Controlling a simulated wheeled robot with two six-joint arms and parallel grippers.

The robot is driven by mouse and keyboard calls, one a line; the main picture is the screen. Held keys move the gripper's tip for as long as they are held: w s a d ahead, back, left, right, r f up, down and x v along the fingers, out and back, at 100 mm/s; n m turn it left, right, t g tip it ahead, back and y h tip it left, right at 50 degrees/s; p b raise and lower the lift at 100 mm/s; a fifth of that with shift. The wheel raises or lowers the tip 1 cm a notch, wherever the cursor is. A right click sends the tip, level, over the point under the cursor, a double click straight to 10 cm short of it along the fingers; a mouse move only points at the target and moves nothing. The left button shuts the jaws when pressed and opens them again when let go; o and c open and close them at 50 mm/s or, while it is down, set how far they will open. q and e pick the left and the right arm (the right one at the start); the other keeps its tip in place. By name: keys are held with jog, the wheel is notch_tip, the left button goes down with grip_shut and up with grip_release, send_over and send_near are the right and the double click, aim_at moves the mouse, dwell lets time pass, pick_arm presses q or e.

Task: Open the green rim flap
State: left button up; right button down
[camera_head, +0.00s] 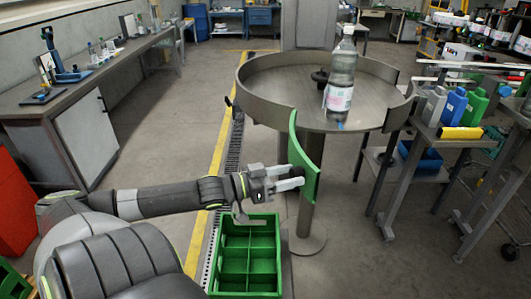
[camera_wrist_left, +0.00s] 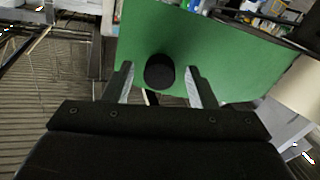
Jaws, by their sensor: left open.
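The green rim flap (camera_head: 304,158) is a curved green panel at the near edge of the round grey table (camera_head: 256,100). It hangs at the rim, angled towards me, beside a gap in the raised rim. In the left wrist view the flap (camera_wrist_left: 222,45) fills the upper middle, with a round black knob (camera_wrist_left: 159,72) on it. My left gripper (camera_head: 298,178) is at the flap's near side. In the left wrist view its two fingers (camera_wrist_left: 160,85) are apart on either side of the knob; contact cannot be told. My right gripper does not show.
A clear bottle (camera_head: 340,80) with a label stands on the round table, next to a dark knob-like part (camera_head: 320,76). A green divided crate (camera_head: 248,283) sits on the floor below my left gripper. A side table (camera_head: 452,142) with several bottles stands at right.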

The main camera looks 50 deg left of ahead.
pick_arm(q)
jog(key=shift+s+a+p, duration=0.15)
jog(key=shift+s+p, duration=0.2)
jog(key=shift+p, duration=0.1)
jog(key=p+v, duration=0.5)
jog(key=v, duration=1)
jog(key=shift+s, duration=0.35)
jog(key=shift+f, duration=0.1)
